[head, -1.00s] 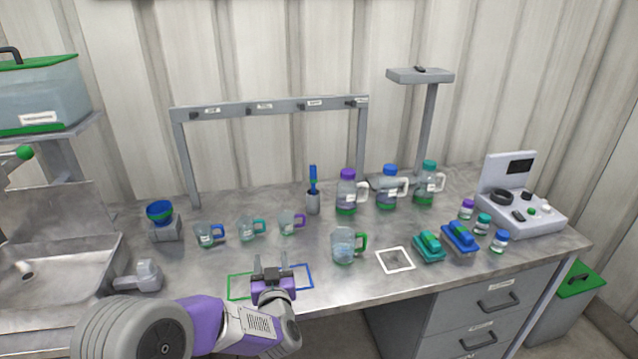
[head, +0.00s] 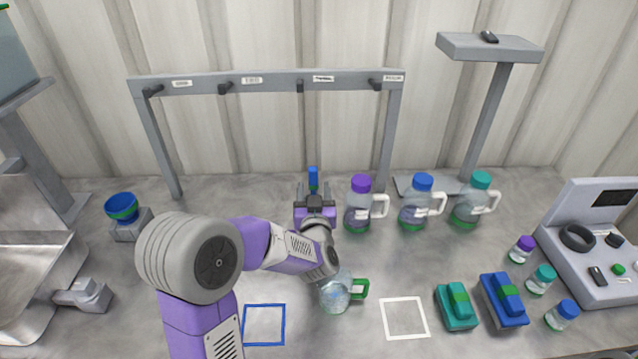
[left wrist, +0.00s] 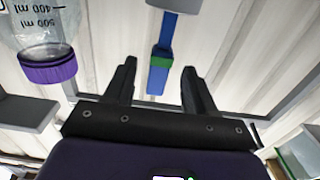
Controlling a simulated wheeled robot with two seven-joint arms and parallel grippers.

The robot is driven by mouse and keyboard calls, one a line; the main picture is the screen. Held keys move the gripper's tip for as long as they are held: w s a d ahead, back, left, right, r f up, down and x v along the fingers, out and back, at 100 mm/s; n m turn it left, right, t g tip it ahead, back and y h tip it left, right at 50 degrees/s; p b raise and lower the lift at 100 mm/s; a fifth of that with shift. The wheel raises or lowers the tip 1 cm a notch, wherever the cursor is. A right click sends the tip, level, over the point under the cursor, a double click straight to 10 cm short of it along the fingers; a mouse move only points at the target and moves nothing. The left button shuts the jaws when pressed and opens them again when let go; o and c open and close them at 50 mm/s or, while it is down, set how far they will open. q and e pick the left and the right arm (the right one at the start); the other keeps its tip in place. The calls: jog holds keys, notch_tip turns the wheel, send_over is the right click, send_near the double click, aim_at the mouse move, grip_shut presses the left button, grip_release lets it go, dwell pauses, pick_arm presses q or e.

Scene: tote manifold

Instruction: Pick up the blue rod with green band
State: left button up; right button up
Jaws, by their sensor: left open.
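The blue rod with a green band (head: 313,178) stands upright at the back of the table, below the rack. Its lower part and holder are hidden behind my left gripper in the head view. My left gripper (head: 313,190) is open, its two fingers pointing at the rod. In the left wrist view the rod (left wrist: 157,75) lies between the lines of the open fingers (left wrist: 155,85), with its green band in sight. No finger can be seen touching it. My right gripper is not in view.
A purple-capped bottle (head: 358,205) stands close to the right of my gripper, with blue-capped (head: 418,205) and teal-capped (head: 474,203) bottles beyond. The grey hook rack (head: 270,80) spans above. A green-handled mug (head: 336,294) stands near my forearm.

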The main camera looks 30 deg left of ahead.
pick_arm(q)
jog(key=shift+w+a, duration=0.2)
jog(key=shift+a, duration=0.1)
jog(key=b+x, duration=0.1)
jog(key=x, duration=0.4)
jog(key=shift+w+d+f, duration=0.1)
jog(key=shift+d+f, duration=0.05)
grip_shut()
